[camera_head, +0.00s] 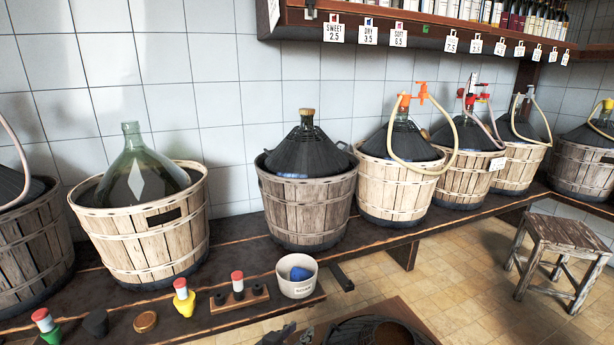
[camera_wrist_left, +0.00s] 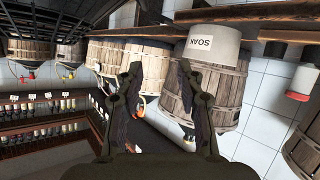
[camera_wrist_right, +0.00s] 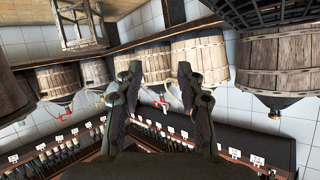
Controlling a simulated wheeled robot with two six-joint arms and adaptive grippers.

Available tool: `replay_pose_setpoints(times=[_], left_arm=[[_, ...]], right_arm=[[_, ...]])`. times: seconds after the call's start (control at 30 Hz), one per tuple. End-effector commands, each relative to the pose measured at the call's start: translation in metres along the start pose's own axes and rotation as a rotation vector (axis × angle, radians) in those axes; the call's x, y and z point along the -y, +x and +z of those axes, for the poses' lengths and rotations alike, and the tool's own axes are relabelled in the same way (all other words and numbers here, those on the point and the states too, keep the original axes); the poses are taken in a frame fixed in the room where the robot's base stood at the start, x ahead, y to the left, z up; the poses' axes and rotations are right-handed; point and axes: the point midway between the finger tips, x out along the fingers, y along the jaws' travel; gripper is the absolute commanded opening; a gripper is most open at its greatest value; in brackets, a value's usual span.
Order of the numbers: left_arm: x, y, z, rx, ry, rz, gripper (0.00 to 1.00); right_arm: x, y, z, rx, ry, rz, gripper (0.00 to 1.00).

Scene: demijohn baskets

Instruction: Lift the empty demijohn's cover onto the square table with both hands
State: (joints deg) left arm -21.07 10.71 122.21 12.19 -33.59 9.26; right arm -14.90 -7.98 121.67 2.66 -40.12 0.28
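The green glass demijohn (camera_head: 145,175) stands bare in a pale wooden basket (camera_head: 155,240) at left in the head view. A dark, round-centred thing (camera_head: 345,332), perhaps its cover, lies on a brown wooden surface (camera_head: 402,306), perhaps the square table, cut off at the bottom edge. A dark slatted thing (camera_wrist_right: 265,12) at the top right of the right wrist view may be the same cover. My left gripper (camera_head: 278,335) is just left of the dark thing; in its wrist view the fingers (camera_wrist_left: 160,82) are apart and empty. My right gripper (camera_wrist_right: 158,78) is open and empty.
Several covered demijohns in baskets (camera_head: 305,205) line the bench. A small white pot (camera_head: 297,288), stoppers (camera_head: 184,297) and a wooden stopper rack (camera_head: 238,300) sit at its front. A stool (camera_head: 565,245) stands on the tiled floor at right. A bottle shelf (camera_head: 430,43) overhangs the bench.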

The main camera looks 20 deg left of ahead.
Motion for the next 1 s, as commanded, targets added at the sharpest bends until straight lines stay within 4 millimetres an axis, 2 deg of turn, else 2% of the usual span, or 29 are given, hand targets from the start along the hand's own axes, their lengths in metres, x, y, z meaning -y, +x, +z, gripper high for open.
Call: replay_pose_setpoints(times=[0.27, 1.0], left_arm=[[0.000, 0.000, -0.001, 0.000, 0.000, 0.000, 0.37], [-0.005, -0.012, -0.027, 0.000, 0.000, 0.000, 0.37]], right_arm=[[-0.001, -0.001, 0.000, 0.000, -0.001, 0.000, 0.38], [-0.038, -0.032, -0.008, 0.000, -0.003, 0.001, 0.38]])
